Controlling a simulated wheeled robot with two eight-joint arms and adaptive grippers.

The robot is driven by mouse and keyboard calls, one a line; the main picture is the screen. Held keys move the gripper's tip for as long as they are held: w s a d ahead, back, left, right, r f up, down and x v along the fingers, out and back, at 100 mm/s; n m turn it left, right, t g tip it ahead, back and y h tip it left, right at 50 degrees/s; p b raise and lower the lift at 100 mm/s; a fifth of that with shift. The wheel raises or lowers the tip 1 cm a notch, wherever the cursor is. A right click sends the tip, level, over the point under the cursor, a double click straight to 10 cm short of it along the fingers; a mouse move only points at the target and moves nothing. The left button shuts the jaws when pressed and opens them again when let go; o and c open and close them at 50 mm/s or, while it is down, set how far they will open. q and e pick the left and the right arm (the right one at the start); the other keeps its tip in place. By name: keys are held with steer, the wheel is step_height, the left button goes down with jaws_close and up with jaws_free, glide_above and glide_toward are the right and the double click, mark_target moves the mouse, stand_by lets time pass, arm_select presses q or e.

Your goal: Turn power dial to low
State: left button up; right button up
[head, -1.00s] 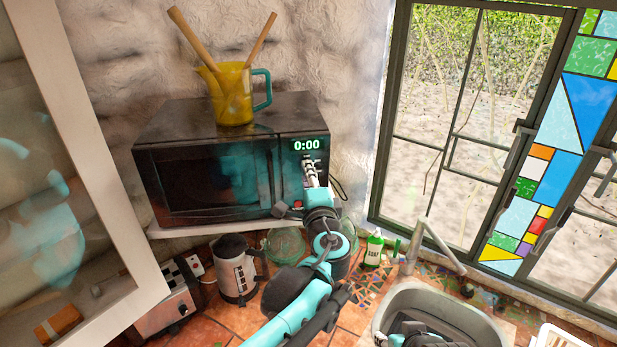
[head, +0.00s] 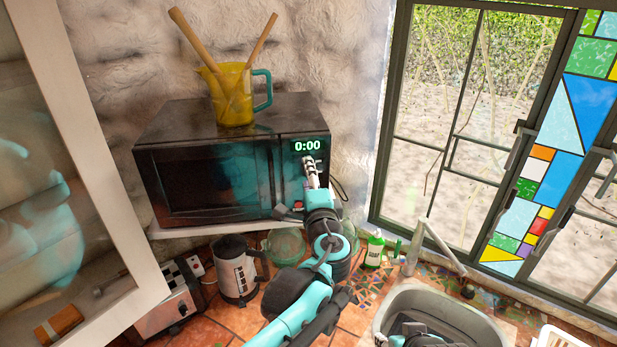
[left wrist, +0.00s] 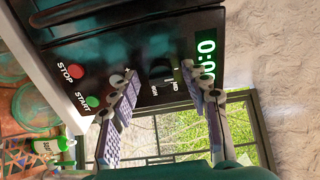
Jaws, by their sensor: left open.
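The black microwave (head: 210,185) stands on a white shelf, its display (head: 307,146) reading 0:00. In the left wrist view its control panel is turned sideways, with a dark power dial (left wrist: 160,74) near small printed marks and the lit display (left wrist: 207,62). My left gripper (head: 311,163) is at the panel, just under the display. In the left wrist view its two fingers (left wrist: 160,82) are spread on either side of the dial; whether they touch it I cannot tell. The dial is hidden by my gripper in the head view.
Red stop (left wrist: 72,71) and green start (left wrist: 92,101) buttons lie beside the fingers. A yellow jug (head: 232,95) with wooden utensils stands on the microwave. Below are a kettle (head: 233,272), a green bottle (head: 374,249) and a sink (head: 450,298). A cabinet door (head: 120,180) is at left.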

arm_select(q)
steer(key=s+d, duration=0.1)
steer(key=s, duration=1)
steer(key=shift+s+d, duration=0.35)
steer(key=shift+s, duration=0.05)
steer(key=s+a+f+n+g+y+b, duration=0.1)
steer(key=s+a+f+n+g+b, duration=0.2)
steer(key=a+f+b, duration=0.65)
steer(key=s+a+f+n+g+y+b, duration=0.1)
steer(key=a+f+n+g+b, duration=0.2)
steer(key=a+f, duration=0.75)
steer(key=s+f+n+g+h+b, duration=0.2)
steer(key=s+f+n+b, duration=0.3)
steer(key=f, duration=0.8)
steer(key=s+f+n+g+h+b, duration=0.2)
steer(key=s+f+n+b, duration=0.3)
steer(key=f, duration=0.8)
steer(key=shift+s+d+g+h+b, duration=0.3)
steer(key=shift+s+d+h+b, duration=0.1)
steer(key=shift+s+b, duration=0.65)
steer(key=shift+f, duration=0.1)
